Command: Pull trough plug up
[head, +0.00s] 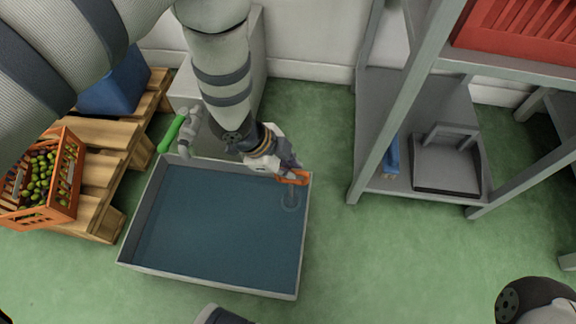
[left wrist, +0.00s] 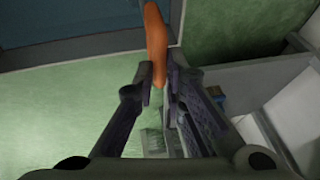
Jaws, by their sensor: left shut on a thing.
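The trough (head: 125,258) is a shallow grey-rimmed basin of blue water on the floor. My left gripper (head: 288,169) reaches over the trough's far edge and is shut on this handle. In the left wrist view the orange handle (left wrist: 156,40) stands between the two dark fingers (left wrist: 158,82). The fingers partly hide it. I cannot tell whether the plug is seated or raised. My right gripper is not in view.
A green-handled tap (head: 172,133) stands behind the trough. Left is a pallet (head: 98,180) with an orange crate of olives (head: 72,180) and a blue container (head: 118,85). A grey shelf rack (head: 375,150) stands right. Green floor between trough and rack is clear.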

